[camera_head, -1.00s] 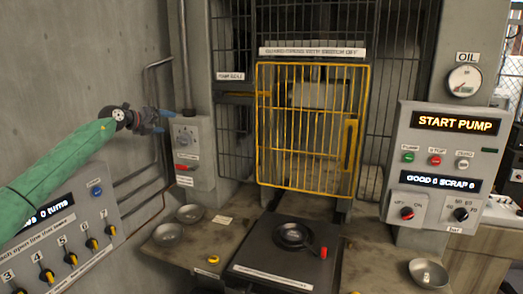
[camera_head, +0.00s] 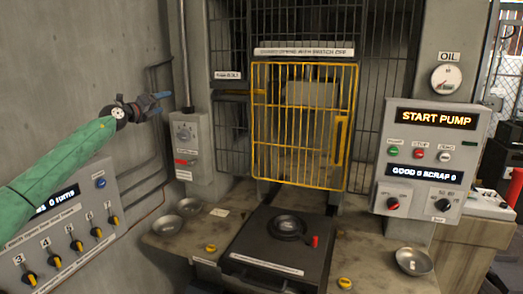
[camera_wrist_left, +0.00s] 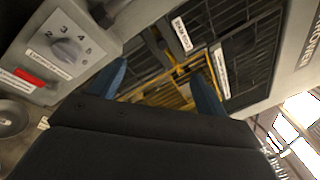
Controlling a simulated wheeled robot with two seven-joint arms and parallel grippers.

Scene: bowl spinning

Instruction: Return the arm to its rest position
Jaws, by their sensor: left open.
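My left arm, in a green sleeve, comes in from the left in the head view. My left gripper (camera_head: 160,103) is raised in front of the grey wall, to the left of the switch box. In the left wrist view its two blue fingers (camera_wrist_left: 165,88) stand apart with nothing between them. Beyond them show the wire-mesh panels and part of the yellow guard. My right gripper is not in view.
A grey selector box (camera_head: 185,143) stands near the left gripper. The yellow guard (camera_head: 303,125) is shut behind a black slide (camera_head: 270,262) carrying a dark round die (camera_head: 288,227). Metal bowls stand on the bench, two left (camera_head: 165,225) and one right (camera_head: 414,262). A control panel (camera_head: 425,160) stands right.

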